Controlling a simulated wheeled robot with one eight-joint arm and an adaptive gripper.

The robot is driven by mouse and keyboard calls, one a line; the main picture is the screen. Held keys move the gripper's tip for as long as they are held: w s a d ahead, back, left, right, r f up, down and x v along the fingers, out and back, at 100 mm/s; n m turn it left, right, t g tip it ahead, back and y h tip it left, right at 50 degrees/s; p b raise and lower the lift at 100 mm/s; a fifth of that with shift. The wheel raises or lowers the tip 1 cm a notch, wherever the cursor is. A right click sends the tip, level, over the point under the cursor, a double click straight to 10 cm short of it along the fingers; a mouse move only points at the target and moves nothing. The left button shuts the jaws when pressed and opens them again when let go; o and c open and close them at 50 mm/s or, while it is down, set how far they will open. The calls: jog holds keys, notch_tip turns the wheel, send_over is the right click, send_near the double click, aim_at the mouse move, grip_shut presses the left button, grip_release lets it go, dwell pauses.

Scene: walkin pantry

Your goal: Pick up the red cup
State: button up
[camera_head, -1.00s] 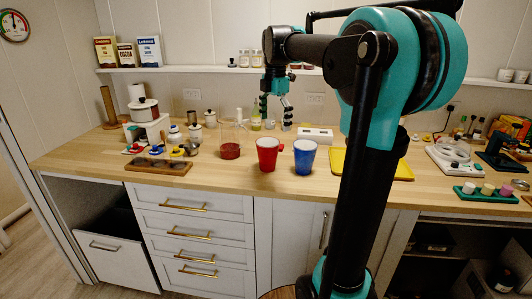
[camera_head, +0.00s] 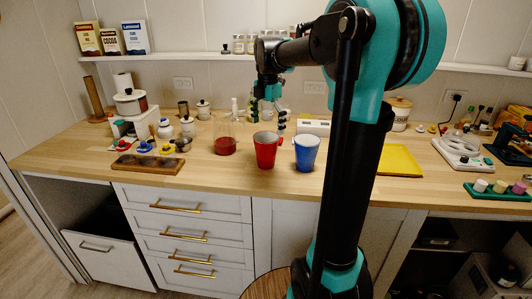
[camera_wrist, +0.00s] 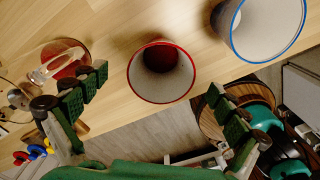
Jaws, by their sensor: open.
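The red cup (camera_head: 265,150) stands upright on the wooden counter, near its front edge. Its light, empty-looking inside and red rim show in the wrist view (camera_wrist: 160,72). My gripper (camera_head: 268,115) is open above and around the level of the cup's top in the head view, pointing down. In the wrist view my gripper's two green-padded fingers (camera_wrist: 160,100) are spread wide, one on each side of the cup and nearer the camera. I cannot see either finger touching it. The blue cup (camera_head: 306,152) stands just right of the red cup.
A clear pitcher with red contents (camera_head: 225,146) stands left of the red cup. A dark wooden tray (camera_head: 147,163) lies farther left. A yellow board (camera_head: 400,160) lies right, behind my arm. The counter in front of the cups is a narrow clear strip.

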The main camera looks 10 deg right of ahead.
aim_at(268, 133)
notch_tip(268, 133, down, 3)
jog(key=shift+f, duration=0.1)
jog(key=f, duration=0.3)
jog(key=s+f, duration=0.1)
jog(key=shift+a+f, duration=0.15)
jog(key=shift+a, duration=0.2)
jog(key=shift+f, duration=0.5)
jog(key=c, duration=1.3)
